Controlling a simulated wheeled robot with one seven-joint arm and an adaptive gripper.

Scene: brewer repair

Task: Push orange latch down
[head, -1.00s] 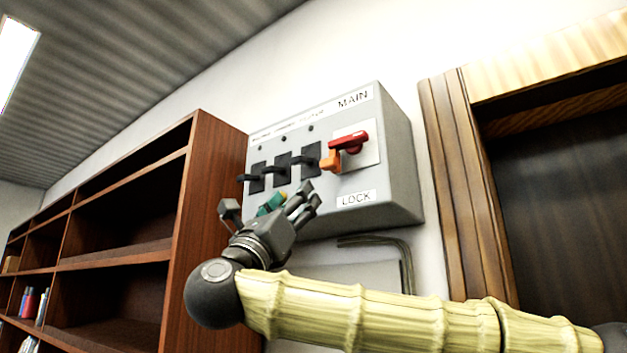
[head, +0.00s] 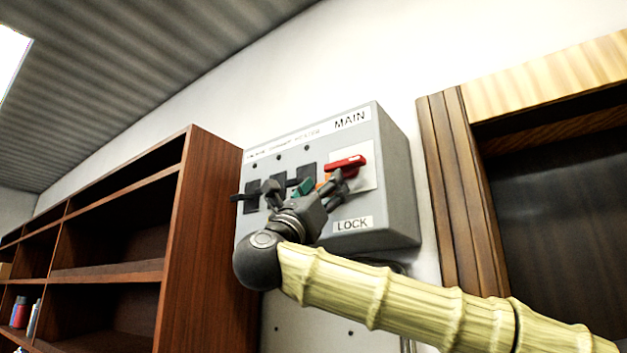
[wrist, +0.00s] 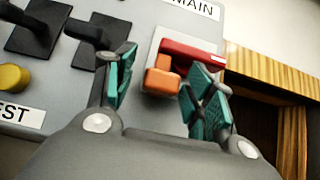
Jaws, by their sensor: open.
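The orange latch (wrist: 162,82) sits on a pale plate on the grey breaker box, just below and left of the red handle (wrist: 190,52). In the head view the latch (head: 322,183) is mostly hidden behind my gripper, and the red handle (head: 347,163) shows above it. My gripper (head: 318,188) is open and empty in front of the box. In the wrist view my gripper's (wrist: 160,88) teal-padded fingers stand apart, with the orange latch showing between them near the right finger. I cannot tell whether a finger touches it.
The grey box (head: 395,190) carries black switches (head: 252,195) left of the latch and a LOCK label (head: 352,224) below. A yellow button (wrist: 14,77) shows at left in the wrist view. A brown shelf (head: 205,240) stands left, a wooden frame (head: 450,200) right.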

